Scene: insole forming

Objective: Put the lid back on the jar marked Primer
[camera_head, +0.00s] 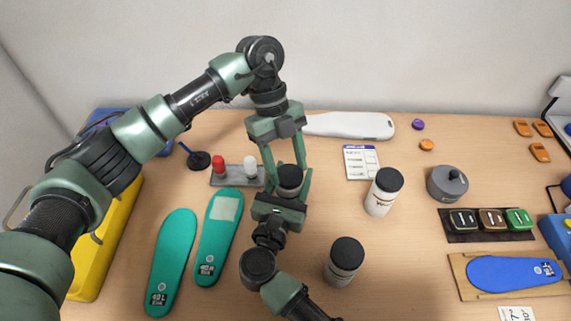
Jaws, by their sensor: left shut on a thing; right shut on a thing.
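A black lid (289,175) shows between the long fingers of my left gripper (287,178), which reaches down from above and is shut on it. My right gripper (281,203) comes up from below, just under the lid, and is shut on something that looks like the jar. The jar's body and its marking are hidden by the grippers, so I cannot tell whether the lid touches its rim. I cannot read Primer on either.
Two teal insoles (172,262) and a yellow case (103,249) lie left. A grey rack with red and white pieces (231,181) is close to the grippers. A grey pot (447,184), a dark tray of small blocks (459,237) and a blue insole (505,272) lie right.

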